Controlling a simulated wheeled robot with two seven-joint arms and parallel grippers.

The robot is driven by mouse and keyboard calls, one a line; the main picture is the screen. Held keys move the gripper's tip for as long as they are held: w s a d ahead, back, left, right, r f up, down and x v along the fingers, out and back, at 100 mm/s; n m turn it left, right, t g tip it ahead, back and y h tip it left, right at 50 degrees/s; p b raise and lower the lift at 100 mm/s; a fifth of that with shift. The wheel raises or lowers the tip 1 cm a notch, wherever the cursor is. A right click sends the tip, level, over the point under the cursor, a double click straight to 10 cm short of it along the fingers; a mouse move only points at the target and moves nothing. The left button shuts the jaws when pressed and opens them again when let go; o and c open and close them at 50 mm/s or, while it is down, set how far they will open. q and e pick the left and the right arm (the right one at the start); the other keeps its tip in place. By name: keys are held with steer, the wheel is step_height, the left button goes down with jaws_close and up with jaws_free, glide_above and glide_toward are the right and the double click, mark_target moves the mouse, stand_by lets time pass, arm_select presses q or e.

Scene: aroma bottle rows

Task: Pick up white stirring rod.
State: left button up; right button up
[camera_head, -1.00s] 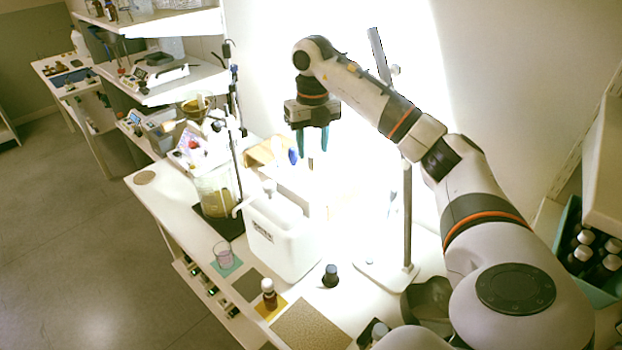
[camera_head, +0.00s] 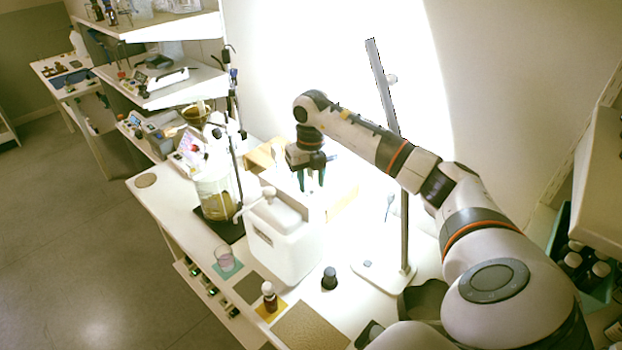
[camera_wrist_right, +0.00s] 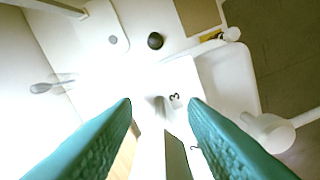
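My right gripper (camera_head: 311,184) is open and points down over the bright, overexposed part of the bench, behind the white jug (camera_head: 282,240). In the right wrist view its two teal fingers (camera_wrist_right: 160,101) are spread apart. A pale, blurred upright shape shows between the fingertips there, but I cannot tell whether it is the white stirring rod. No white stirring rod stands out clearly in the head view, where glare washes out the area around the fingers. My left gripper is not in view.
The tall metal stand (camera_head: 404,225) rises right of the gripper. A glass beaker with yellowish liquid (camera_head: 216,202) stands left of the jug. A dark-capped bottle (camera_head: 329,278) and a red-brown bottle (camera_head: 270,299) stand nearer. A small glass (camera_head: 224,258) sits at the bench's left edge.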

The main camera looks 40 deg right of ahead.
steer(key=c, duration=0.7)
steer(key=shift+r, duration=0.1)
steer(key=shift+c, duration=0.2)
steer(key=shift+r, duration=0.3)
step_height(320, 180, up, 9)
steer(key=shift+r+b, duration=0.15)
steer(key=shift+b, duration=0.85)
